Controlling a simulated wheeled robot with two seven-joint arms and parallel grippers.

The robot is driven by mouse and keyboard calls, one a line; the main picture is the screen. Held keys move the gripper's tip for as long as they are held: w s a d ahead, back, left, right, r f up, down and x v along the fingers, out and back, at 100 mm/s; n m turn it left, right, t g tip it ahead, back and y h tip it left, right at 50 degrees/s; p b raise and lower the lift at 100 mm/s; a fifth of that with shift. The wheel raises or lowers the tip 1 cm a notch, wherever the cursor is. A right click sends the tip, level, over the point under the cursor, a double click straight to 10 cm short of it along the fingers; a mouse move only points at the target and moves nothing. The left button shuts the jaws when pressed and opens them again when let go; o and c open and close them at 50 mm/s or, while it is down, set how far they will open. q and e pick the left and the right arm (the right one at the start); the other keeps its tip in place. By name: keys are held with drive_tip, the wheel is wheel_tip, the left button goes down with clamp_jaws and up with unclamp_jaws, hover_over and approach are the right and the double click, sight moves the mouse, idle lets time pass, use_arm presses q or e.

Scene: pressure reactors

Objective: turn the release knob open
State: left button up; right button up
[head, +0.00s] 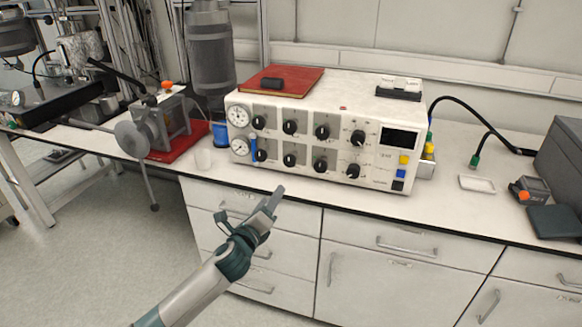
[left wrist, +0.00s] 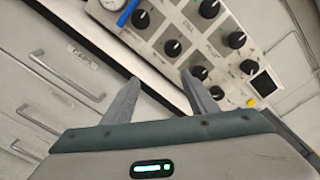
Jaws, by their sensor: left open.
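A white control box (head: 375,105) stands on the bench, with two rows of black knobs on its front. One upper-row knob (head: 322,132) and one lower-row knob (head: 290,160) are among them. The labels are too small to read, so I cannot tell which is the release knob. My left gripper (head: 272,198) is in front of and below the box, apart from it. In the left wrist view my left gripper (left wrist: 161,78) is open and empty, with knobs such as this one (left wrist: 209,8) beyond its fingers. My right gripper is not in view.
The box also carries two round gauges (head: 238,115), a dark screen (head: 398,138) and a red book (head: 281,80) on top. Drawers (head: 408,250) lie below the bench edge. A shallow white tray (head: 477,184) lies to the right.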

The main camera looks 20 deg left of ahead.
sight(289, 163)
use_arm(q)
drive_tip(key=r, duration=0.2)
drive_tip(key=r+m, duration=0.1)
drive_tip(key=shift+d+r+t, duration=0.15)
drive_tip(key=shift+d+t, duration=0.1)
drive_tip(key=shift+t, duration=0.05)
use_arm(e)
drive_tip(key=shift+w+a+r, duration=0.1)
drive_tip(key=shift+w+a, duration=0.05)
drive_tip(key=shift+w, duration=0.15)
use_arm(q)
drive_tip(key=shift+w, duration=0.1)
drive_tip(key=w, duration=1)
drive_tip(key=w+p, duration=0.1)
drive_tip(key=w, duration=0.4)
drive_tip(key=shift+w+d, duration=0.15)
drive_tip(key=shift+d, duration=0.1)
drive_tip(key=shift+w, duration=0.95)
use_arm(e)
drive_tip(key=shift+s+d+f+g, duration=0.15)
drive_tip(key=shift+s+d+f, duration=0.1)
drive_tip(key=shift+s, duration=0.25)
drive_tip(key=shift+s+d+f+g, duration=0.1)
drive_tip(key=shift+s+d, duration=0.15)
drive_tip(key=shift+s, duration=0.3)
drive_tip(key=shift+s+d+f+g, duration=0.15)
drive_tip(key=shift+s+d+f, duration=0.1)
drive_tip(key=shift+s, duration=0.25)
use_arm(q)
drive_tip(key=shift+c, duration=0.7)
